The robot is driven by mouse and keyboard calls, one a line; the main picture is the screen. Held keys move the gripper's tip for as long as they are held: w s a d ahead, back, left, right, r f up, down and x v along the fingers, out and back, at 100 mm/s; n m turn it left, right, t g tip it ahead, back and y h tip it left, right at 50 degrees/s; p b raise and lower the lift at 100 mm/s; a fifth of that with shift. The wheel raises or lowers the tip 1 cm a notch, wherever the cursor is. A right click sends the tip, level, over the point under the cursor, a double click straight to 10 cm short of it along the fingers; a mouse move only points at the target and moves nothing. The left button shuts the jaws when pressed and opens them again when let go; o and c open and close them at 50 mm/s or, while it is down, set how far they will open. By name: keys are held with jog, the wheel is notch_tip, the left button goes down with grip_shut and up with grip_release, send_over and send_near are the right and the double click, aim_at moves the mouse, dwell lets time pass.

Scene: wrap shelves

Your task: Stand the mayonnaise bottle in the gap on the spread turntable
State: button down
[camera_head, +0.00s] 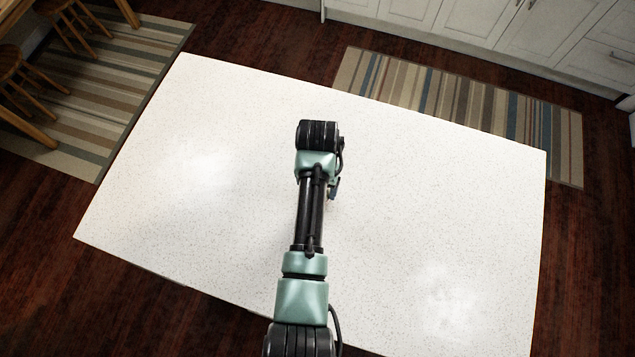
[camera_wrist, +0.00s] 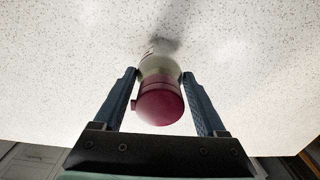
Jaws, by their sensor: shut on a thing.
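The mayonnaise bottle (camera_wrist: 160,103) shows in the wrist view with a dark red cap toward the camera and a pale, greenish body beyond it. My gripper (camera_wrist: 160,76) is shut on the bottle, with one blue-grey finger on each side of its body. The bottle's far end points to the white speckled counter, where a soft shadow lies beside it. I cannot tell whether it touches the counter. In the head view my arm hides the bottle and most of the gripper. The spread turntable is not seen in either view.
The white counter (camera_head: 430,210) is bare around my arm on both sides. Striped rugs (camera_head: 450,95) lie on the dark wood floor beyond its edges. Wooden stools (camera_head: 30,80) stand at the upper left, and white cabinets (camera_head: 480,25) line the back.

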grip_release()
notch_tip(320, 180, up, 12)
jog(key=shift+r+b, duration=0.15)
jog(key=shift+b, duration=0.2)
